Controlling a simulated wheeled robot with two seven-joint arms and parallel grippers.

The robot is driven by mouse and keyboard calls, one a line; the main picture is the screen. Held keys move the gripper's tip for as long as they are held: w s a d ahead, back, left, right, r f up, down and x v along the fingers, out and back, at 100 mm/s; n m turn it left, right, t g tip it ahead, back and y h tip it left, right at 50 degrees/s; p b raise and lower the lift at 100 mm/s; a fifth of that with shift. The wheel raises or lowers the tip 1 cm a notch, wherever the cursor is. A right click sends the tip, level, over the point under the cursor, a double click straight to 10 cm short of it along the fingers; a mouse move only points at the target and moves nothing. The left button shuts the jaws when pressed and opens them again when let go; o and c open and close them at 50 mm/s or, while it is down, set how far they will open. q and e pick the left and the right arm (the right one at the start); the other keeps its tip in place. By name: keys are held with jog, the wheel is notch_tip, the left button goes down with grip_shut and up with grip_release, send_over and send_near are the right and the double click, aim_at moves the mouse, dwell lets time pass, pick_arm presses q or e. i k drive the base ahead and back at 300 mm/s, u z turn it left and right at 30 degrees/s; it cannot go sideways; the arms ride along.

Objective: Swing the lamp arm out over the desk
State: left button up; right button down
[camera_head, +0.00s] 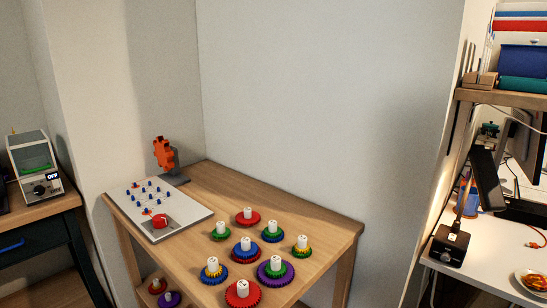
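A lamp stands at the right on a white desk (490,262). It has a black box-like base (449,247) with a light, glowing patch on top. A thin lamp arm (463,190) rises from the base, leaning slightly right. A dark, flat, slanted panel (487,182) near its top looks like the lamp head, at the desk's left part. The joint between arm and panel is too small to make out. Neither of my grippers is in view.
A wooden table (330,228) with several coloured gears and a white peg board (158,211) fills the middle. A wall edge stands just left of the desk. A shelf (510,98) and a monitor (530,145) are near the lamp. A plate (535,282) lies at the desk's right.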

aim_at(457, 222)
jog(key=z, duration=1.25)
jog(key=k, duration=0.4)
jog(key=z, duration=0.4)
jog(key=i, duration=1.05)
jog(key=u, duration=0.95)
